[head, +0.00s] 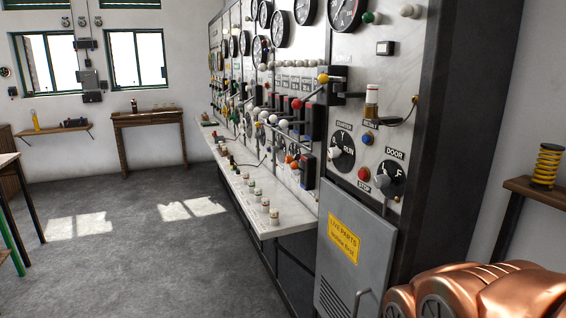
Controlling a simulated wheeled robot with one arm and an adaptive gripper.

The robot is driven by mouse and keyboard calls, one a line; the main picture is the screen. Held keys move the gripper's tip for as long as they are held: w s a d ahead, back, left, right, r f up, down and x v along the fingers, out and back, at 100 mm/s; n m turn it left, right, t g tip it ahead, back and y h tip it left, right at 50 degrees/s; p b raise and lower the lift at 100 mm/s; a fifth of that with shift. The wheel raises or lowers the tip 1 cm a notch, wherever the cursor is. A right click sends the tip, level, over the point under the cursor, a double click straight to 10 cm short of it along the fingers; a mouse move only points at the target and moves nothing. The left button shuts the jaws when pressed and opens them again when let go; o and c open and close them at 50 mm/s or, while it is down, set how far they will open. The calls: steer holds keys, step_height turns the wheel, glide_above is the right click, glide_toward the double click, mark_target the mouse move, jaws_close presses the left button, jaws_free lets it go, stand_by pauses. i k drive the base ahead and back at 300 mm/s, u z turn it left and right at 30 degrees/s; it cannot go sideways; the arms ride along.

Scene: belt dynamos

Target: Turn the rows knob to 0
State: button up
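A long grey control panel (345,105) runs from the right foreground back to the left. Smaller dark dials (277,146) sit farther along the panel, partly behind levers. I cannot read the word rows on any dial, so I cannot tell which knob it is or where it points. My gripper is not in view.
A narrow shelf (290,217) with small bottle-like pieces juts out below the panel. A grey cabinet door (345,278) with a yellow sign is below the near section. A wooden side shelf (535,192) holds a yellow spring (546,166). The floor (140,250) left of the panel is open.

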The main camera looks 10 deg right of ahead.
mark_target(288, 159)
steer(key=u, duration=0.25)
steer(key=i, duration=0.3)
steer(key=u, duration=1.15)
steer(key=i, duration=0.9)
steer(key=u, duration=0.4)
steer(key=i, duration=1.05)
steer(key=z, duration=0.9)
steer(key=i, duration=0.6)
steer(key=z, duration=0.5)
